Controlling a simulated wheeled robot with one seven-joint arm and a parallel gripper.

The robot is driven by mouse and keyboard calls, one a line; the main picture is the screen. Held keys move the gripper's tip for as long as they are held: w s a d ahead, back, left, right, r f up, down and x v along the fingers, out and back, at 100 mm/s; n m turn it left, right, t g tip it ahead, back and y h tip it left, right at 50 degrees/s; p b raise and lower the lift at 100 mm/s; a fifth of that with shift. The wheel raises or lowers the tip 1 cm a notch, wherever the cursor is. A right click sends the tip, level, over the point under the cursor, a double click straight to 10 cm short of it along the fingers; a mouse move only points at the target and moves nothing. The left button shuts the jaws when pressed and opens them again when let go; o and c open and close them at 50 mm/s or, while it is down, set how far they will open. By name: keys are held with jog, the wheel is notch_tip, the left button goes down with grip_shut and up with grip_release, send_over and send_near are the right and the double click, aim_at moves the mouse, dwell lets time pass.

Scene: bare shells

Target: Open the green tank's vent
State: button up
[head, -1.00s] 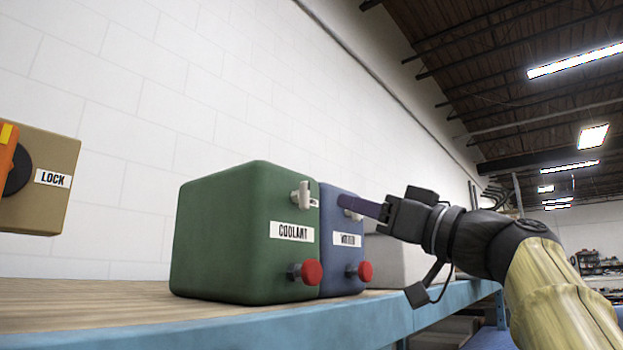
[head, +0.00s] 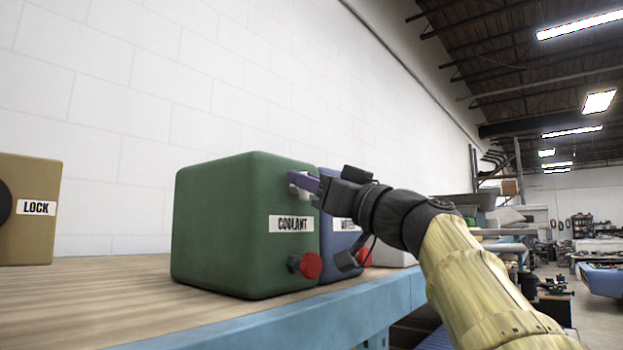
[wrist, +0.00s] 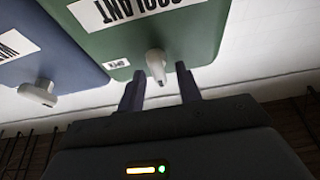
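The green tank (head: 225,230) with the COOLANT label stands on the shelf in the head view. Its white vent lever (head: 305,192) is high on the front face, partly hidden by my gripper (head: 303,181). In the wrist view the green tank (wrist: 185,35) appears upside down. The vent lever (wrist: 156,64) stands between the tips of my gripper (wrist: 160,78), with a finger on each side and gaps visible. My gripper is open and holds nothing. A small tag (wrist: 117,63), seemingly reading OPEN, is beside the lever.
A blue tank (head: 338,242) stands close beside the green one, with its own white lever (wrist: 38,93). A red knob (head: 310,265) juts from the green tank below its label. A tan LOCK box (head: 30,235) is at left. The blue shelf edge (head: 250,330) runs in front.

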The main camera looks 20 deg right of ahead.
grip_shut()
jog(key=shift+f+m+h+b, duration=0.1)
jog(key=shift+m+h+b, duration=0.25)
jog(key=shift+m, duration=0.25)
jog(key=shift+w+d+f+m+g+h+p, duration=0.15)
jog(key=shift+m+h+p, duration=1.45)
jog(key=shift+m, duration=1.95)
jog(key=shift+f+m+g+h+p, duration=0.1)
jog(key=shift+m+h+p, duration=1)
jog(key=shift+m+p, duration=1.7)
jog(key=shift+w+d+f+m+g+h+p, duration=0.15)
jog(key=shift+m+h+p, duration=1.05)
jog(key=shift+m, duration=3.15)
